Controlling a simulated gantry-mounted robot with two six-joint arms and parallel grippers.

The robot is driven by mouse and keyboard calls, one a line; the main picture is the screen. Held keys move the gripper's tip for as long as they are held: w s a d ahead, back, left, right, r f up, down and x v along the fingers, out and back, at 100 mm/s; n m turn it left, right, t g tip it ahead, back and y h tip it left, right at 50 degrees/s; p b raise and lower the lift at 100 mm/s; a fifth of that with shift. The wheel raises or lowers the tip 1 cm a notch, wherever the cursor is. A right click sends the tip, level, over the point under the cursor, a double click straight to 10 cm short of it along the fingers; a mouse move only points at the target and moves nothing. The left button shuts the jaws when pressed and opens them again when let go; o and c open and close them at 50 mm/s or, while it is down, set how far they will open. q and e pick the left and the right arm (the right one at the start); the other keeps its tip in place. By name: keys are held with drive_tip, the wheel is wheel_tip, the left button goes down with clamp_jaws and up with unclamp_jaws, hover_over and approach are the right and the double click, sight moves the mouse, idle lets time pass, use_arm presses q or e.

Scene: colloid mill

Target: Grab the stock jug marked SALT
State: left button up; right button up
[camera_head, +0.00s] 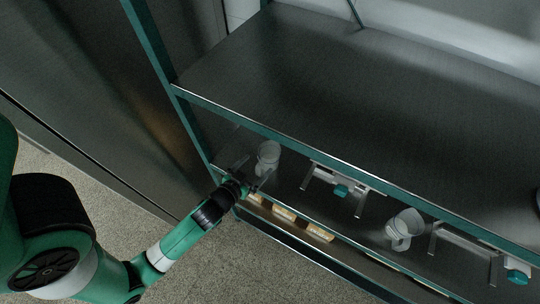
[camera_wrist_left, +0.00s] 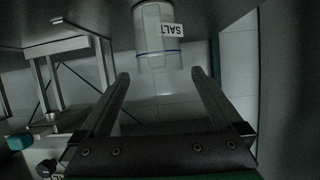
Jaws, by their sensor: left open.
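The stock jug marked SALT (camera_wrist_left: 151,38) is a clear, pale container with a white label and a blue line, seen ahead of my fingers in the left wrist view. In the head view a jug (camera_head: 268,157) stands on the lower shelf at its left end, right by my left gripper (camera_head: 252,177). My left gripper also shows in the left wrist view (camera_wrist_left: 160,90), with its two fingers apart and nothing between them. The jug lies beyond the fingertips. My right gripper is not in view.
A second clear jug (camera_head: 404,226) stands farther right on the lower shelf. A metal stand with a teal knob (camera_head: 341,190) is between the jugs.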

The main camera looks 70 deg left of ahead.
sight(263, 159)
use_arm(q)
drive_tip(key=x, duration=0.4)
drive_tip(key=shift+x, duration=2.75)
drive_tip(key=shift+s+d+f, duration=0.1)
drive_tip(key=shift+f, duration=0.05)
drive_tip(key=c, duration=1.2)
drive_tip(key=shift+o, duration=0.2)
